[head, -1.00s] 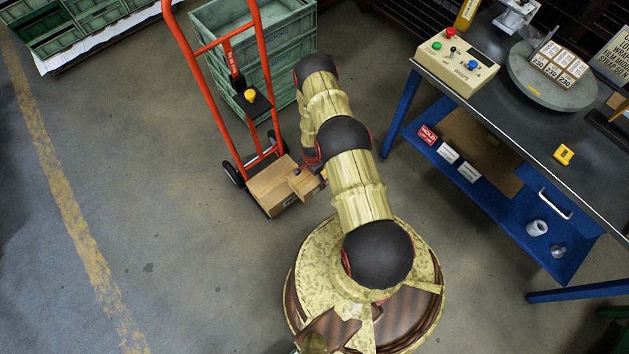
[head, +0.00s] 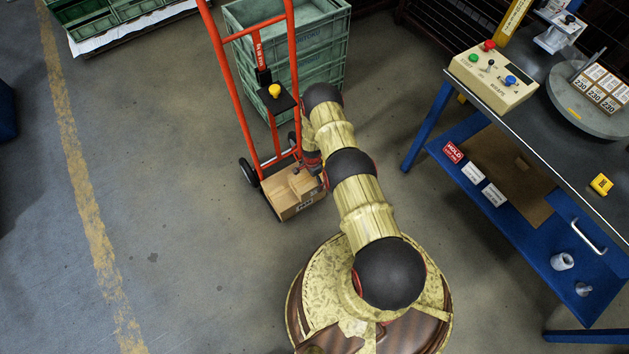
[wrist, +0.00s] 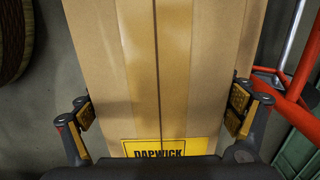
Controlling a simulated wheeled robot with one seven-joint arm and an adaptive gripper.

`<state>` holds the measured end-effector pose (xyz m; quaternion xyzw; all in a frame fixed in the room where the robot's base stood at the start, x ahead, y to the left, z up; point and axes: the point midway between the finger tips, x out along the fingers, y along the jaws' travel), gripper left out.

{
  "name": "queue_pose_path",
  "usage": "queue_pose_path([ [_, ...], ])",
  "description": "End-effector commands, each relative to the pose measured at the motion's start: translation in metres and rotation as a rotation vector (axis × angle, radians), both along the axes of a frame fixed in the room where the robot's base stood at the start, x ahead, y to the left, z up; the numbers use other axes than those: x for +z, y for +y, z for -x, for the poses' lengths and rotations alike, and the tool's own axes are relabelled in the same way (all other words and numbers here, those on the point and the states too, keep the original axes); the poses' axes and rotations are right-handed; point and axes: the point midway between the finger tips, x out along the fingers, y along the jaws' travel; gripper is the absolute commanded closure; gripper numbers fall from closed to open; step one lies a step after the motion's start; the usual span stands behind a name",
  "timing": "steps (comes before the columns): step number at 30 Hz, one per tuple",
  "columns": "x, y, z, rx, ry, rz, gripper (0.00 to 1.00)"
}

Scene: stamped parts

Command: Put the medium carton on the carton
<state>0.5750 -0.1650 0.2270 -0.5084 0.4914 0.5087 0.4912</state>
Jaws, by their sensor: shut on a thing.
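The medium carton (wrist: 165,60) is brown cardboard with a yellow DAPWICK label and fills the middle of the wrist view. My gripper (wrist: 163,108) is shut on it, one finger pad on each side. In the head view the medium carton (head: 303,181) is small and partly hidden by my gripper (head: 316,168). It appears over the other carton (head: 283,206), which lies on the foot of the orange hand truck. I cannot tell whether the two cartons touch.
The orange hand truck (head: 222,72) rises just behind the cartons, with its uprights close to my gripper. Green crates (head: 325,50) are stacked behind it. A workbench with a blue shelf (head: 545,235) stands at the right.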

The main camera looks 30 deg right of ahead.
Motion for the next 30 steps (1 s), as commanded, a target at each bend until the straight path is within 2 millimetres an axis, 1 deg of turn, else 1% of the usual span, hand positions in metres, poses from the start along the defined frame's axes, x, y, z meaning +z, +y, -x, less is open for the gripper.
queue_pose_path([
  [1,-0.009,-0.001,-0.001,0.0,-0.002,0.001,0.7],
  [3,-0.019,-0.001,0.0,0.0,-0.002,0.001,0.7],
  [6,-0.028,-0.001,0.0,0.0,-0.002,0.001,0.7],
  [18,-0.03,-0.001,-0.001,0.0,-0.004,0.001,0.7],
  [19,-0.031,0.0,0.001,0.0,-0.001,0.0,0.09],
  [24,-0.031,0.0,0.001,0.0,-0.001,0.0,0.0],
  [30,-0.031,0.0,0.002,0.0,0.0,0.0,0.0],
])
